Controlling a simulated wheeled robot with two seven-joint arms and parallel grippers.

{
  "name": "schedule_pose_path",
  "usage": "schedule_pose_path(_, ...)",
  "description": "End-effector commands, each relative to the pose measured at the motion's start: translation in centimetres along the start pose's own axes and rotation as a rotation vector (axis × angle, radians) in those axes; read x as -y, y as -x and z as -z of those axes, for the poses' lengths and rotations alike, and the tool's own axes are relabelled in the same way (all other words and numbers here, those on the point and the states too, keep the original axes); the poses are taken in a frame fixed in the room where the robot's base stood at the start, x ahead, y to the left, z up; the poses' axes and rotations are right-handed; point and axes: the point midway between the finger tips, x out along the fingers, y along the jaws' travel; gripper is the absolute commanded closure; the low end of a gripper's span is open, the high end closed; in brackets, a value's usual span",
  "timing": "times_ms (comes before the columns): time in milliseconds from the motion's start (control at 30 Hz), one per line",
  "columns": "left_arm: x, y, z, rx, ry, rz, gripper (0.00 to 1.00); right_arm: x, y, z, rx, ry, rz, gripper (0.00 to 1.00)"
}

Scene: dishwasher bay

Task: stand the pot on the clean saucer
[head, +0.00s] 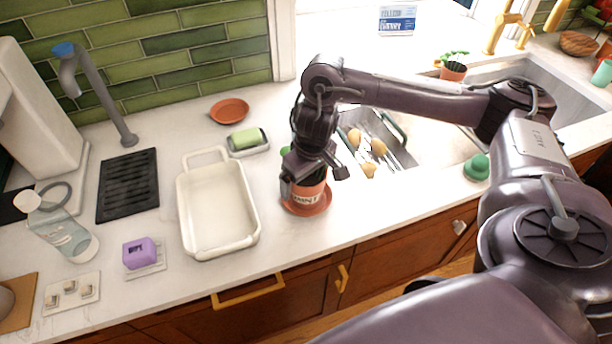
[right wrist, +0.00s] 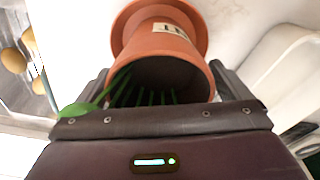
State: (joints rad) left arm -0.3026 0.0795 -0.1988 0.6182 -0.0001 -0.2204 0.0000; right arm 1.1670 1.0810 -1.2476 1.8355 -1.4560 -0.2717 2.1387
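A terracotta pot (head: 306,196) with a pale lettered label stands upright on a terracotta saucer (head: 321,207) near the counter's front edge. The pot (right wrist: 166,45) also shows in the right wrist view, with green stems inside and the saucer (right wrist: 126,22) around its base. My right gripper (head: 312,180) is over the pot from above, its fingers on either side of it. Whether both fingers press on the pot is unclear. A second terracotta saucer (head: 229,111) lies empty near the tiled wall. I cannot tell which saucer is clean. My left gripper is out of view.
A cream baking dish (head: 251,236) sits left of the pot. A sponge (head: 246,138) on a dish lies behind it. A sink with potatoes (head: 378,147) is to the right. Another potted plant (head: 453,71) stands further back. The counter around the empty saucer is mostly clear.

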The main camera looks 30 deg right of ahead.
Motion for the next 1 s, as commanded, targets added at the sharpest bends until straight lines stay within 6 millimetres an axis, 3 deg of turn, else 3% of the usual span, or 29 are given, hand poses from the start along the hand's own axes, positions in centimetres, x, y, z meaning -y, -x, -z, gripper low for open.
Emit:
schedule_pose_path(333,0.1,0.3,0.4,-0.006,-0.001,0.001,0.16,0.0,0.8,0.1,-0.002,0.001,-0.001,0.00)
schedule_pose_path(800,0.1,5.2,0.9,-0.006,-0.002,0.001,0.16,0.0,9.9,0.2,-0.005,0.002,-0.002,0.00)
schedule_pose_path(1000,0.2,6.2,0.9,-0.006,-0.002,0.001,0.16,0.0,11.9,0.1,-0.002,0.001,-0.001,0.00)
